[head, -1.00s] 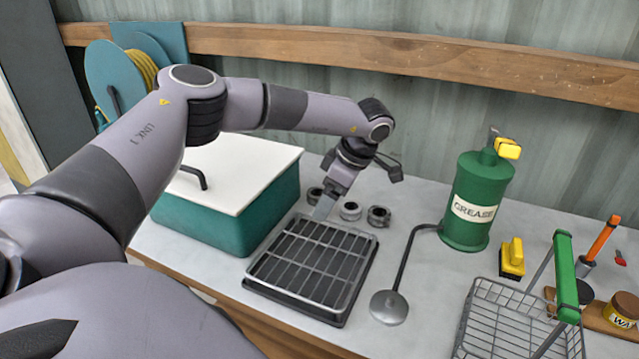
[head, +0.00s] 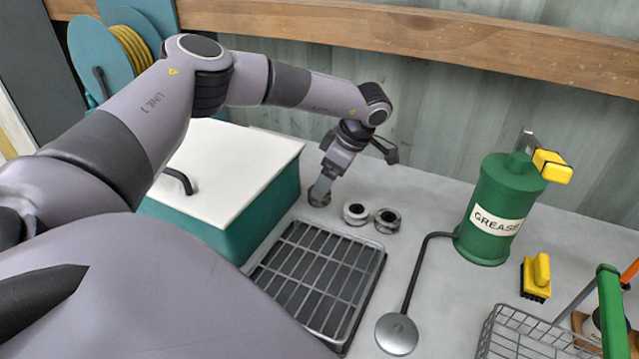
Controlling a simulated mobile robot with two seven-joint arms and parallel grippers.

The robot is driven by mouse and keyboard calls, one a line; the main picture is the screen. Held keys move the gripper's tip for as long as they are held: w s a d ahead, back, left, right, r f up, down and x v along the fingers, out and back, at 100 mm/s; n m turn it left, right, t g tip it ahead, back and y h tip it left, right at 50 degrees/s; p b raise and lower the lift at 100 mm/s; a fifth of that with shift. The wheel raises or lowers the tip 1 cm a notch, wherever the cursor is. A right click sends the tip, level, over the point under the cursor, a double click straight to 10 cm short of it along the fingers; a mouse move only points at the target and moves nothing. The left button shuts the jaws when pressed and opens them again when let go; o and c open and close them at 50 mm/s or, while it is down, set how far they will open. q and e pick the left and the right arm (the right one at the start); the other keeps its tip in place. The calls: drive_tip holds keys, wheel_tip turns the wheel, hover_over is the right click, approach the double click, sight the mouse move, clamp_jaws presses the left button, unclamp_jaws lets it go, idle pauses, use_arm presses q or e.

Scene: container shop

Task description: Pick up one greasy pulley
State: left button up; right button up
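Three small metal pulleys stand in a row on the grey worktop behind the rack. The left pulley (head: 317,198) is mostly covered by my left gripper (head: 321,188), whose fingers reach down onto it. I cannot tell whether the fingers are closed on it. The middle pulley (head: 356,213) is pale grey with a dark centre. The right pulley (head: 387,220) looks darker. Any grease on them is too small to make out. My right gripper is not in view.
A wire drain rack (head: 318,280) lies in front of the pulleys. A teal tank with a white lid (head: 225,170) stands left. A green grease can (head: 497,210), a round metal pad (head: 396,334), a yellow brush (head: 537,275) and a wire basket (head: 520,335) stand right.

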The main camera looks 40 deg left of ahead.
sight(327, 200)
use_arm(q)
drive_tip(key=shift+x, duration=1.95)
drive_tip(key=shift+s, duration=0.1)
drive_tip(key=c, duration=1.1)
drive_tip(key=shift+r, duration=0.15)
